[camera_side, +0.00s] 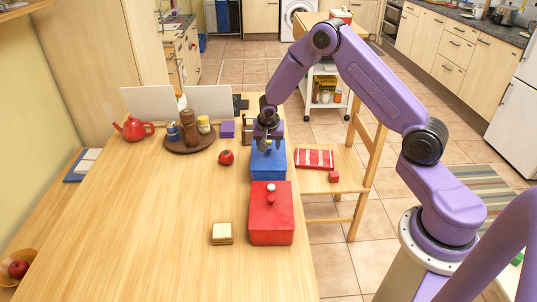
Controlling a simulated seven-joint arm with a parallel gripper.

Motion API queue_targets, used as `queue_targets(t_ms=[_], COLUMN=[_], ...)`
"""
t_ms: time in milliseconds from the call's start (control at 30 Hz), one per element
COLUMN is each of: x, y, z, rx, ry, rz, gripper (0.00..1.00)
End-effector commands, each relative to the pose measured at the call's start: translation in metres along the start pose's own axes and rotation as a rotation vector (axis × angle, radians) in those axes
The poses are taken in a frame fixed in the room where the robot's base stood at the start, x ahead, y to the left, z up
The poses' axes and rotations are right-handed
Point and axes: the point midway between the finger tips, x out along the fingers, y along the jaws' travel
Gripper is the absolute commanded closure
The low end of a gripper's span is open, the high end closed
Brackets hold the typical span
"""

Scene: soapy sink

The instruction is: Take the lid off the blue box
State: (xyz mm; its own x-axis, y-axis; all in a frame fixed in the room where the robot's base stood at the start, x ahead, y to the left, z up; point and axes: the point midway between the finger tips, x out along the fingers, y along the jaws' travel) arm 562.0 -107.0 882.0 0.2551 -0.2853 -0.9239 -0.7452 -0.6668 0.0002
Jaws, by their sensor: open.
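The blue box (268,168) stands on the wooden table near its right edge, behind the red box. Its blue lid (258,154) appears to be on top, partly hidden by my gripper. My gripper (267,145) points down directly over the lid, with its fingers apart and low, close to the lid's top. A small yellowish spot, possibly the lid's knob, shows between the fingers. I cannot tell whether the fingers touch it.
A red box (271,225) with a knobbed lid stands just in front. A round tray (176,148) of jars and a red teapot (133,129) stand farther back. The table's left front is clear.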

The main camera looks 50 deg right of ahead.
Motion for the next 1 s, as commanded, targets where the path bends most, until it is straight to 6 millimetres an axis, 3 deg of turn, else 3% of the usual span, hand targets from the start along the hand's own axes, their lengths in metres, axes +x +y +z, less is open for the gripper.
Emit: queue_targets(t_ms=[133,433,467,600,633,1000], x=[0.015,0.018,0.018,0.018,0.018,0.016], y=[0.001,0.001,0.001,0.001,0.001,0.0], z=[0.0,0.0,0.0,0.0,0.0,-0.001], rx=[0.002,0.001,0.001,0.001,0.001,0.002], ry=[-0.001,0.0,0.0,0.0,0.0,0.001], rz=[0.001,0.0,0.0,0.0,0.0,0.0], gripper=[0.46,0.46,0.49,0.95,1.0,1.0])
